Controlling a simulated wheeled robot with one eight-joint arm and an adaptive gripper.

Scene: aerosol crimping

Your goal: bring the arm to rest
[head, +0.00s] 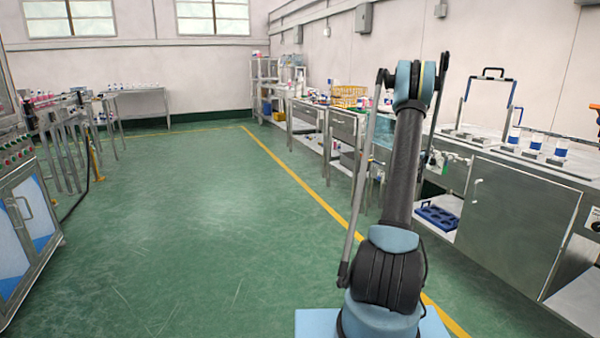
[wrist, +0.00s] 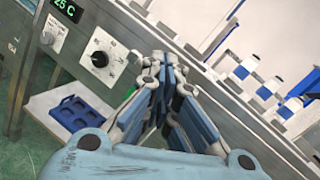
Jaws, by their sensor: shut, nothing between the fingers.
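My gripper (wrist: 168,75) shows in the wrist view with its fingers together, shut and empty. It points toward the front of a steel bench (wrist: 200,75) with a dial and a display reading 25 C. In the head view my arm stands upright right of centre, and the gripper itself cannot be made out there.
The steel bench (head: 520,206) runs along the right and carries several blue-and-white containers (head: 535,141) and a blue-handled frame (head: 493,73). A blue tray (head: 437,217) lies on its lower shelf. The green floor (head: 190,200) at left centre is clear. A cabinet (head: 25,225) stands at far left.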

